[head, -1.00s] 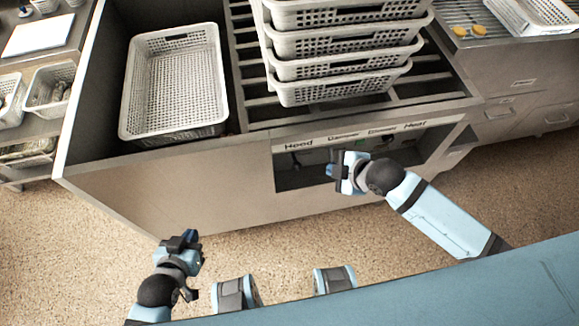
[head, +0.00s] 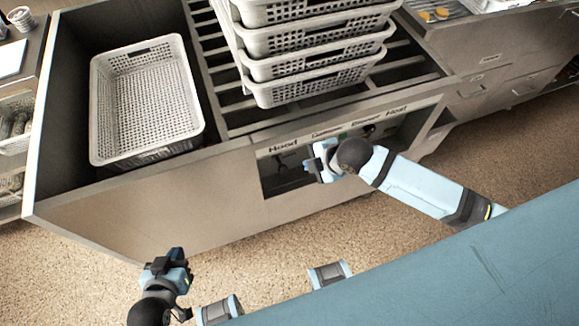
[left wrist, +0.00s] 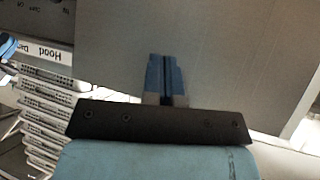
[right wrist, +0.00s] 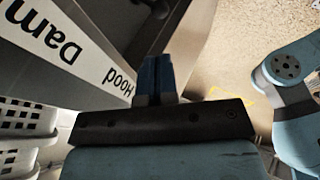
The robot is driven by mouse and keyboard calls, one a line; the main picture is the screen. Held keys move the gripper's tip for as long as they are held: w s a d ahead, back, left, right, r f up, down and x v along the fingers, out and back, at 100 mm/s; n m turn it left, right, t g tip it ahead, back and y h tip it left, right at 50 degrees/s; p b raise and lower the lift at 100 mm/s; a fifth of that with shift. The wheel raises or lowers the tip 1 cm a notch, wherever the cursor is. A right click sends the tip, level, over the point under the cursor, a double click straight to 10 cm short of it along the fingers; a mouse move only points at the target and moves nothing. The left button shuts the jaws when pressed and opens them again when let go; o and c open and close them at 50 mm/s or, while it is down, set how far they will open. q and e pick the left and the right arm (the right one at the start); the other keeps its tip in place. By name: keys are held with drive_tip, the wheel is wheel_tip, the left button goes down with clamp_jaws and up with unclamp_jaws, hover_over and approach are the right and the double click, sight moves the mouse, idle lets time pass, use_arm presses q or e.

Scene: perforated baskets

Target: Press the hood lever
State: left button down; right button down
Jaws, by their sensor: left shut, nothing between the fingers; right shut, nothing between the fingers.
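The Hood label (head: 283,146) sits on the counter's front strip, above an open recess. A small dark shape (head: 282,166) shows in the recess under the label; it may be the hood lever, but it is too small to be sure. My right gripper (head: 312,164) is shut and empty in front of the recess, just right of that shape; I cannot tell whether they touch. Its closed fingers show in the right wrist view (right wrist: 157,78), beside the Hood label. My left gripper (head: 172,262) is shut and empty, low at the left, away from the counter. Its fingers show in the left wrist view (left wrist: 166,76).
A Heat label (head: 397,109) marks the strip's right end, with smaller labels between. A stack of perforated baskets (head: 315,75) stands on the slatted rack (head: 225,88). Another perforated basket (head: 150,95) sits in the left bay. The floor before the counter is clear.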

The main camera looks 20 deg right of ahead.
sight(286, 168)
drive_tip(key=b+x, duration=0.1)
drive_tip(key=x, duration=1)
drive_tip(key=shift+w+a+f, duration=0.1)
drive_tip(key=shift+w+f, duration=0.1)
drive_tip(key=shift+f, duration=0.1)
use_arm(q)
drive_tip(key=shift+w+d+f, duration=0.15)
drive_tip(key=shift+f, duration=0.2)
use_arm(e)
drive_tip(key=shift+f, duration=0.1)
use_arm(q)
drive_tip(key=shift+b, duration=0.3)
